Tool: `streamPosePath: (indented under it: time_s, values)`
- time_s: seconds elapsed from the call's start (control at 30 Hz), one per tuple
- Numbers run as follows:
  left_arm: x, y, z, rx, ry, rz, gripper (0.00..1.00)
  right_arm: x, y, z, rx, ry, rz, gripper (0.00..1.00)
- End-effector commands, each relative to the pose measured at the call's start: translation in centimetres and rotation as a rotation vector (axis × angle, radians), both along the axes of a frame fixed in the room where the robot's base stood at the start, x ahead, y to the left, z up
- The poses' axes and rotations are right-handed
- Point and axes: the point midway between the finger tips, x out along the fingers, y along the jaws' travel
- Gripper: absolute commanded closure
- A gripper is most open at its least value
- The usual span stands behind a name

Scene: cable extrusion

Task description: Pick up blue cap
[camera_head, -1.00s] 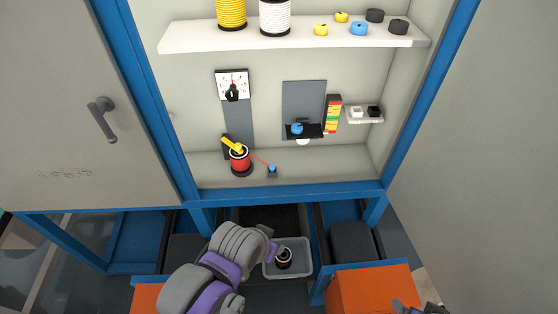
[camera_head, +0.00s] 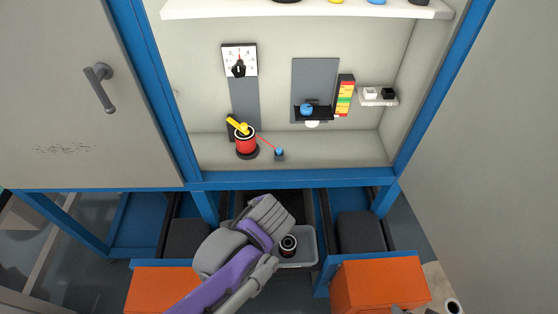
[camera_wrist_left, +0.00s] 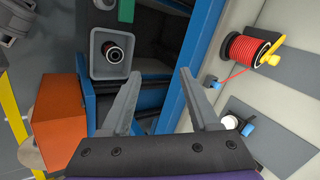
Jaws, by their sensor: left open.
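A blue cap (camera_head: 306,108) sits on a black ledge on the grey panel inside the cabinet in the head view. What seems to be the same cap (camera_wrist_left: 248,128) shows at the lower right of the left wrist view, beside a white round part. Another blue cap (camera_head: 376,2) on the upper shelf is cut by the top edge of the head view. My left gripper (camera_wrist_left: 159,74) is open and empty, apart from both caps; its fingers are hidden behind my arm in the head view.
A red spool (camera_head: 246,143) with a yellow top stands left, its red strand running to a small blue block (camera_head: 279,154). A grey bin (camera_head: 305,258) holds a dark spool below the cabinet. Orange boxes (camera_head: 380,287) flank it. A coloured stack (camera_head: 345,95) stands right of the ledge.

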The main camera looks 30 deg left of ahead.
Motion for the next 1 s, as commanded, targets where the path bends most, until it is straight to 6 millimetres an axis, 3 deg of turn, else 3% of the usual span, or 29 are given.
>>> streamPosePath:
  time_s: [0.03,0.23,0.4,0.5,0.67,1.0]
  values:
    - [1.9,1.0,-2.3,0.157,0.054,-0.114,0.39,-0.5,0.0,-2.9,0.0,0.01,0.0,0.13]
    - [9.6,3.5,-4.4,0.809,0.307,-0.505,0.39,-0.8,0.0,-8.7,0.0,0.028,0.0,0.13]
    - [15.1,2.5,-5.4,1.258,0.53,-0.684,0.39,-0.7,0.0,-12.6,0.0,0.042,0.0,0.13]
    - [16.9,1.6,-5.6,1.423,0.623,-0.726,0.39,-0.6,0.0,-13.9,0.0,0.046,0.0,0.13]
    - [18.2,1.2,-5.4,1.535,0.693,-0.743,0.39,-0.6,0.0,-14.5,0.0,0.048,0.0,0.13]
    - [21.0,5.0,-5.4,1.54,0.696,-0.742,0.39,-0.5,0.0,-14.8,0.0,0.05,0.0,0.13]
